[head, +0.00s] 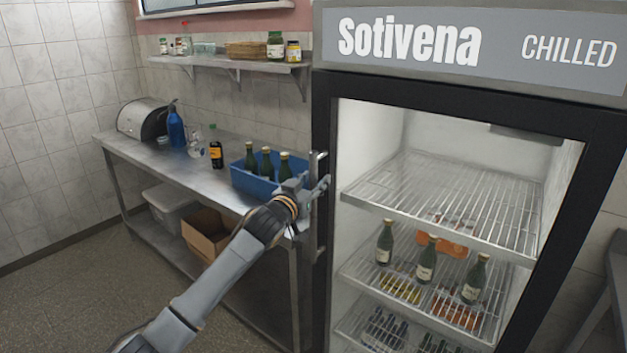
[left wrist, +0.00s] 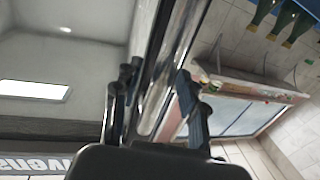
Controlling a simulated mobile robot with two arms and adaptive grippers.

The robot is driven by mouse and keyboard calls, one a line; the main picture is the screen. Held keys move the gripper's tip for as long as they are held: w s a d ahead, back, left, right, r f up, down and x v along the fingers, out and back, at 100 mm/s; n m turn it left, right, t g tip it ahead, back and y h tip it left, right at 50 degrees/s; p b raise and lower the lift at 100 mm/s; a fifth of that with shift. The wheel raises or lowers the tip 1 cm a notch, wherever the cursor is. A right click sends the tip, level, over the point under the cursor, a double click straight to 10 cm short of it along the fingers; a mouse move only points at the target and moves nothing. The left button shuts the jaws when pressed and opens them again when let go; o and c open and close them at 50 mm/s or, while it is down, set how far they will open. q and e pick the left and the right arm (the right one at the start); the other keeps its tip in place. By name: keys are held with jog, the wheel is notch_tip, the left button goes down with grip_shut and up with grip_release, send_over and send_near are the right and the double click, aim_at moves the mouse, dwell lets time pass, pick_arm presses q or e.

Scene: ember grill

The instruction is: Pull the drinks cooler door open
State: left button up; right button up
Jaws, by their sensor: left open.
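The drinks cooler door (head: 322,130) has a black frame and clear glass, and it looks shut against the cabinet. Its upright metal handle (head: 317,240) is on the door's left edge. My left gripper (head: 321,188) is at the handle, coming from the left, with its fingers open. In the left wrist view the handle (left wrist: 172,70) runs between the two dark fingers of my left gripper (left wrist: 155,105). I cannot tell whether either finger touches it. The gripper hides part of the handle in the head view. My right gripper is not in view.
A steel counter (head: 150,160) left of the cooler holds a blue crate (head: 243,181) of green bottles, close to my left arm. Bottles stand on the cooler's wire shelves (head: 450,200). A wall shelf (head: 225,63) is above the counter. The floor at left (head: 70,290) is clear.

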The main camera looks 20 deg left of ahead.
pick_arm(q)
grip_shut()
jog(key=shift+f, duration=0.1)
dwell(0.3)
